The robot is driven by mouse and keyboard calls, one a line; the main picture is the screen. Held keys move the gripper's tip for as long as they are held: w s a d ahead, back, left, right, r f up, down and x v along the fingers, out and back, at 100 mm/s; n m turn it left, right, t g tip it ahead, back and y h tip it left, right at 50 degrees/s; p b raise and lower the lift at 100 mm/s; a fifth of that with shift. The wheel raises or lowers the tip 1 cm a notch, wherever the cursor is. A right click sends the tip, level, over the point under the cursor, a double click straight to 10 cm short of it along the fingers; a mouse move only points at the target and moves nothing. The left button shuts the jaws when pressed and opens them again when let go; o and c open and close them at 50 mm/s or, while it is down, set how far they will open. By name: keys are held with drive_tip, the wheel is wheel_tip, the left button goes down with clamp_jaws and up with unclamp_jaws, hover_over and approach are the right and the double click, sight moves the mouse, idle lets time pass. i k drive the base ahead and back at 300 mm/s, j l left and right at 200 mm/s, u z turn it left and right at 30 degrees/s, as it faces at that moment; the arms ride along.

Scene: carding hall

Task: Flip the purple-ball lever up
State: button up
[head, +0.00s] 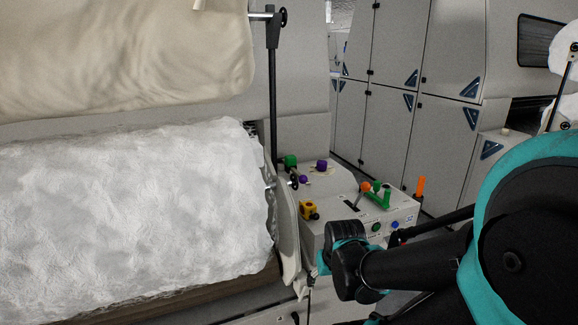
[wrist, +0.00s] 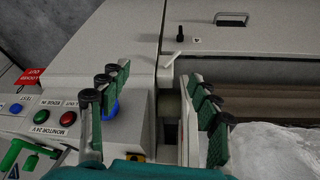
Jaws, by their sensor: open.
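Two purple knobs show in the head view on the grey control box: a larger purple knob (head: 321,166) on the back part of its top and a smaller purple ball (head: 303,179) nearer the roll. I cannot tell for certain which belongs to the lever, and their stems are barely visible. In the wrist view my gripper (wrist: 157,100) has its two black and green fingers spread wide with nothing held between them. A blue knob (wrist: 110,106) lies partly behind the left finger. No purple ball is seen in the wrist view.
A white fibre roll (head: 130,215) stands left; grey cabinets (head: 385,115) stand behind.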

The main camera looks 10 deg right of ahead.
sight(302, 179)
drive_tip(key=l, duration=1.35)
